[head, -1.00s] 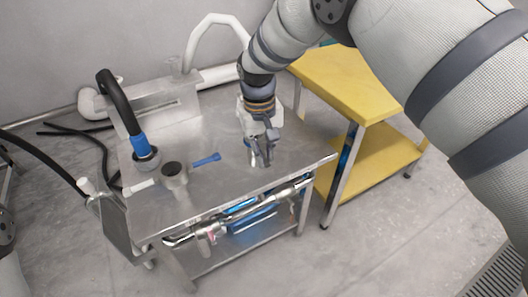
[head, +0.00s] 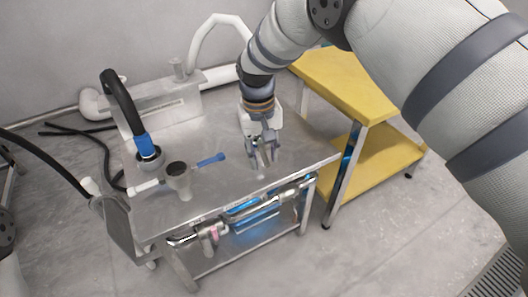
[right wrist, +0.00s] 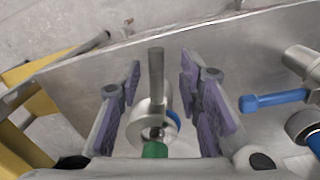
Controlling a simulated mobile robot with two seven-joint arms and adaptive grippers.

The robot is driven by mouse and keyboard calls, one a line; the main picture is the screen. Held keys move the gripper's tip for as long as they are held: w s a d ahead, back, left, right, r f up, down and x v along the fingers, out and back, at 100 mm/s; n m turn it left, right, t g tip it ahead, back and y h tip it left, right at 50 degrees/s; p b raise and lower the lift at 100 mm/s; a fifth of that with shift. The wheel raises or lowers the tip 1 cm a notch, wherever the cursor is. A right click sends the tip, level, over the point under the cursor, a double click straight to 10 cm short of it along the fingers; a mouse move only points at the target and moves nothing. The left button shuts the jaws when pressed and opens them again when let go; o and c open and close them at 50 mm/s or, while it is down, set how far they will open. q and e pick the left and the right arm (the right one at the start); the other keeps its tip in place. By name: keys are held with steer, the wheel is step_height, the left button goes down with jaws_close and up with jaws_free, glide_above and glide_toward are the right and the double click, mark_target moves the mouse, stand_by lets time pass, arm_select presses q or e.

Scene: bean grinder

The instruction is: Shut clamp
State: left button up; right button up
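My right gripper (head: 262,174) is over the metal table (head: 205,205), pointing down. In the right wrist view its two padded fingers (right wrist: 168,105) are open and well apart. Between them shows a round metal fitting (right wrist: 146,118) with a flat metal bar standing out from it, a blue ring and a green end. This may be the clamp; I cannot be sure. Neither finger visibly grips it, and in the head view the gripper hides it. My left gripper is not in view.
A dark-topped funnel (head: 177,169) and a blue handle (head: 212,159) are left of my gripper. A black hose with a blue collar (head: 144,146) stands at the back left. Pipes (head: 255,205) run below the front edge. A yellow shelf (head: 350,85) stands at right.

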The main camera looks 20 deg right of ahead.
step_height(320, 180, up, 12)
steer(key=shift+a, duration=0.4)
